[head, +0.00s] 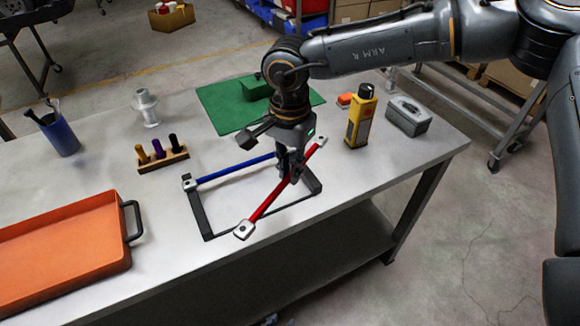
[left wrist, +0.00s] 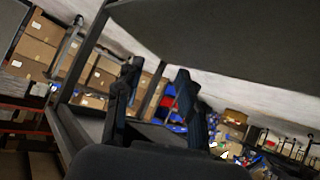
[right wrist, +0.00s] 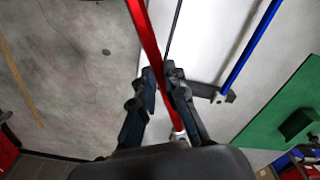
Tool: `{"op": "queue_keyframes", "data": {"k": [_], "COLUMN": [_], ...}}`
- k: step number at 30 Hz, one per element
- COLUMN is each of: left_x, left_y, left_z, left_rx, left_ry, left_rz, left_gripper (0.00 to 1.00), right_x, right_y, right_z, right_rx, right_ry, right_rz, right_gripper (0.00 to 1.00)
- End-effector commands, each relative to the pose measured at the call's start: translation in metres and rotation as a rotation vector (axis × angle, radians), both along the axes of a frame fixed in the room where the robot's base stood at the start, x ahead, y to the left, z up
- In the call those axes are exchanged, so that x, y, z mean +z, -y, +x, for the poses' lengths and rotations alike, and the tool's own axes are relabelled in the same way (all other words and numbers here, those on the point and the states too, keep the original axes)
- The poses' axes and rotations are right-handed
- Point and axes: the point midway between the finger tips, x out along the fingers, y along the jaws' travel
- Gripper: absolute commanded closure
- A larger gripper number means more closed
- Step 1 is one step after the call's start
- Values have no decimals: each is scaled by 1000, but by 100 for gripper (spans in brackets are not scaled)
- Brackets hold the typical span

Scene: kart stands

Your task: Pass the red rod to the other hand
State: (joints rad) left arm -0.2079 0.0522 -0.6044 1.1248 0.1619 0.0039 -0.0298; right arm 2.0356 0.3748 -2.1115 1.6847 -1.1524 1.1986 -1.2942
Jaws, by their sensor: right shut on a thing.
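The red rod (head: 265,205) has pale end blocks and slants above the black frame stand. My right gripper (head: 291,172) is shut on it near its middle; the right wrist view shows the red rod (right wrist: 147,40) running between the fingers (right wrist: 163,88). A blue rod (head: 235,167) lies along the far side of the black stand (head: 205,222). It also shows in the right wrist view (right wrist: 250,48). My left gripper (left wrist: 155,85) has its fingers apart with nothing between them, low down below the tabletop. In the head view only a sliver shows at the bottom edge.
An orange tray (head: 60,250) sits at the table's left. A blue cup (head: 60,135), a block with several pegs (head: 163,160), a green mat (head: 225,105), a yellow bottle (head: 360,118) and a grey box (head: 409,117) stand around. The lower shelf (head: 250,265) lies beneath.

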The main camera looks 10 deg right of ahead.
Motion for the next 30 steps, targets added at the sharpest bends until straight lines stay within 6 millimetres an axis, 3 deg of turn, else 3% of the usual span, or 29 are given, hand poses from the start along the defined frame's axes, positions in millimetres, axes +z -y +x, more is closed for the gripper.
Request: {"op": "queue_keyframes", "data": {"k": [1,6,11,15,22,26,30], "left_x": [-20,-78,-121,-150,-174,-178,-179], "left_y": [-19,-81,-139,-185,-238,-252,-257], "left_z": [-10,-51,-101,-152,-225,-247,-255], "left_rx": [16,68,116,154,202,215,220], "left_ry": [-45,-192,-337,-467,-638,-688,-706], "left_rz": [40,162,267,349,439,463,471], "left_gripper": [61,61,61,61,61,61,61], "right_x": [0,0,0,0,0,0,0], "right_y": [0,0,0,0,0,0,0], "right_z": [0,0,0,0,0,0,0], "right_rx": [0,0,0,0,0,0,0], "right_ry": [1,1,1,1,1,1,1], "right_rz": [1,1,1,1,1,1,1], "right_gripper": [100,100,100,100,100,100,100]}}
